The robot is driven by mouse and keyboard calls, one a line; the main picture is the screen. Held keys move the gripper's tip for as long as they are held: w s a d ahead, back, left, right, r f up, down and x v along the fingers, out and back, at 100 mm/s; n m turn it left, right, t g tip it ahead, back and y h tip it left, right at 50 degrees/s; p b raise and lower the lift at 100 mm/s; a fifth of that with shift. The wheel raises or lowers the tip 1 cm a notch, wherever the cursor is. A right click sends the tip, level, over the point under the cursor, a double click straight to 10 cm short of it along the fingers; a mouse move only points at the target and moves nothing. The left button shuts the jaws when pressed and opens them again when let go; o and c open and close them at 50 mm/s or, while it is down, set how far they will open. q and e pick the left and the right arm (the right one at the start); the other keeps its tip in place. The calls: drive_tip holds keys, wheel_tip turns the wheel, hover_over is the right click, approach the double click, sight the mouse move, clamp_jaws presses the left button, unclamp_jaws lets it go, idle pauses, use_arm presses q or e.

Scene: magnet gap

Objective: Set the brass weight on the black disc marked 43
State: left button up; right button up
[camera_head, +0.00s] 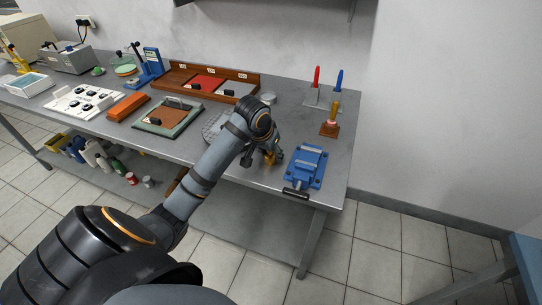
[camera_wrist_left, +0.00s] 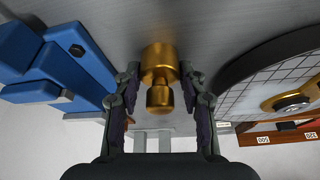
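The brass weight (camera_wrist_left: 160,62) is a gold cylinder with a narrower knob, and it shows between my left gripper's fingers (camera_wrist_left: 160,88) in the left wrist view. Small gaps show on both sides of it, so the gripper looks open around it. In the head view the weight (camera_head: 269,158) is at the bench's front, below my left gripper (camera_head: 267,150), which partly covers it. A round gridded plate with a black rim (camera_wrist_left: 268,80) and a brass centre is beside the weight. In the head view this plate (camera_head: 211,128) is partly behind my arm. I cannot read 43 anywhere. My right gripper is not in view.
A blue vise (camera_head: 307,167) stands close to the right of the weight. A wooden-handled stamp (camera_head: 330,122) and a stand with red and blue handles (camera_head: 322,98) are behind it. A wooden tray (camera_head: 248,83) and a green-edged board (camera_head: 158,128) lie left.

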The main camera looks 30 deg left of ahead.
use_arm(q)
clamp_jaws()
drive_tip(key=shift+r, duration=0.1)
